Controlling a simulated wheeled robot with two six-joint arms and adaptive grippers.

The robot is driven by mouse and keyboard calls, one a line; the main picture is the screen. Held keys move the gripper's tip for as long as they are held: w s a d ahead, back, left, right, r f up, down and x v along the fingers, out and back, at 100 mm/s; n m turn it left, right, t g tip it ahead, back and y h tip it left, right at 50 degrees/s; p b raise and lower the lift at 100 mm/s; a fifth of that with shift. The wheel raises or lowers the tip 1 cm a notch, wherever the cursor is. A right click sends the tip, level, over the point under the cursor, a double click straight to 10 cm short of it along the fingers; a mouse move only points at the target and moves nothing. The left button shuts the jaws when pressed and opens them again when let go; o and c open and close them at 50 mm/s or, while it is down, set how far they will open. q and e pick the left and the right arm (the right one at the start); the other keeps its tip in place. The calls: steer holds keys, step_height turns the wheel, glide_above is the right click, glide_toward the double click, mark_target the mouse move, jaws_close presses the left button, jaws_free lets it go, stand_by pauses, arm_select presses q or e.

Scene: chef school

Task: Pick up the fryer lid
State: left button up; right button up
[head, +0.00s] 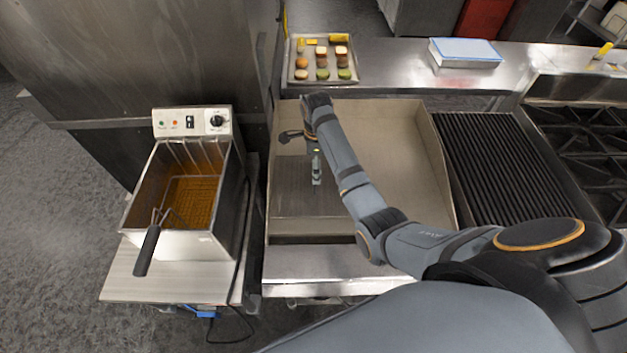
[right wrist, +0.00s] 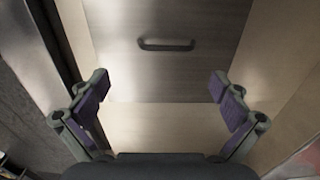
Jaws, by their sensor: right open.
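The fryer lid (head: 290,182) appears as a flat metal panel lying in the left part of the shallow steel griddle basin. In the right wrist view the lid (right wrist: 200,75) fills the middle, with a dark bar handle (right wrist: 166,44) across it. My right gripper (head: 316,180) points down above the lid. In the wrist view its purple-padded fingers (right wrist: 160,84) are wide apart, with nothing between them. The handle shows beyond the fingertips, apart from them. The arm and gripper hide part of the lid in the head view. My left gripper is not in view.
A deep fryer (head: 226,210) with a basket and black handle (head: 147,251) stands left of the basin (head: 400,135). A tray of small food pieces (head: 297,76) and a blue-topped box (head: 465,53) sit behind. A ribbed grill (head: 495,165) and burners are right.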

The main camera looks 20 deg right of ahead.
steer(key=f, duration=0.2)
steer(key=shift+w+f, duration=0.3)
steer(key=shift+f, duration=0.05)
steer(key=shift+w+f+p, duration=0.35)
steer(key=shift+f+p, duration=0.2)
steer(key=shift+f, duration=0.25)
step_height(320, 180, down, 3)
steer(key=shift+s+r+p, duration=0.1)
steer(key=shift+p, duration=0.3)
steer(key=shift+f, duration=0.75)
steer(key=c, duration=0.7)
steer(key=shift+r, duration=0.1)
steer(key=c, duration=0.6)
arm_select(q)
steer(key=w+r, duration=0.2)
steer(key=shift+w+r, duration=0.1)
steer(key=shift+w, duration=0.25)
arm_select(e)
steer(key=shift+c, duration=0.2)
